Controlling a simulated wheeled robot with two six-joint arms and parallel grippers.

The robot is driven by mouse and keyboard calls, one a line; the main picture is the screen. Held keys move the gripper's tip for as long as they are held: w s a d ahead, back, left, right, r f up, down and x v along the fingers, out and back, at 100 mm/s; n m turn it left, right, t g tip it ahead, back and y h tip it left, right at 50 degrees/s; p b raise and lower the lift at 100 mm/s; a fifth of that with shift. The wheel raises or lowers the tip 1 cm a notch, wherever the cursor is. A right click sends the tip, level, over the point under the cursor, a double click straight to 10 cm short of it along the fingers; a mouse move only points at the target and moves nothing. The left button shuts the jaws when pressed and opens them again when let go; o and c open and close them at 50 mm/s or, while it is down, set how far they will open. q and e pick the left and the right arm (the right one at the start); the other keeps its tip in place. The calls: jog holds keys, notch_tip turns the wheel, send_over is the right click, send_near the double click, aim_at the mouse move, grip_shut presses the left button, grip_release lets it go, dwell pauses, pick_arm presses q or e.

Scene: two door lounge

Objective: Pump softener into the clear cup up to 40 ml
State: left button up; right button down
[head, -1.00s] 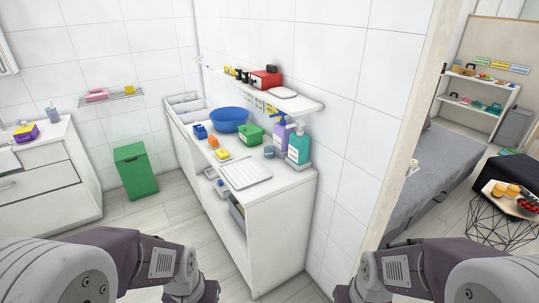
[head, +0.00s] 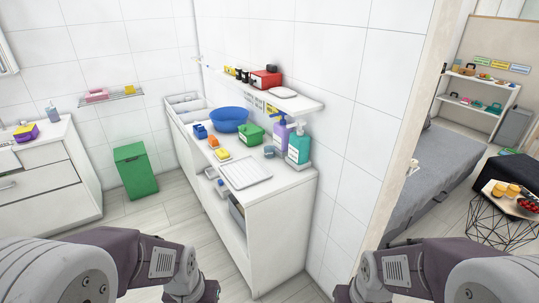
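A purple pump bottle (head: 281,137) and a teal pump bottle (head: 299,148) stand side by side at the right end of the white counter (head: 287,187), against the tiled wall. I cannot read their labels, so I cannot tell which holds softener. A small grey-blue cup (head: 269,152) stands just left of the bottles; I cannot tell whether it is clear or what is in it. My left gripper (head: 208,292) and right gripper (head: 342,294) show only in part at the bottom edge, well short of the counter. Their fingers cannot be made out.
A white ribbed tray (head: 245,173) lies at the counter's front. A wall shelf (head: 308,104) overhangs the bottles. A green bin (head: 136,171) stands left; floor between is clear.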

pick_arm(q)
grip_shut()
dwell(1.7)
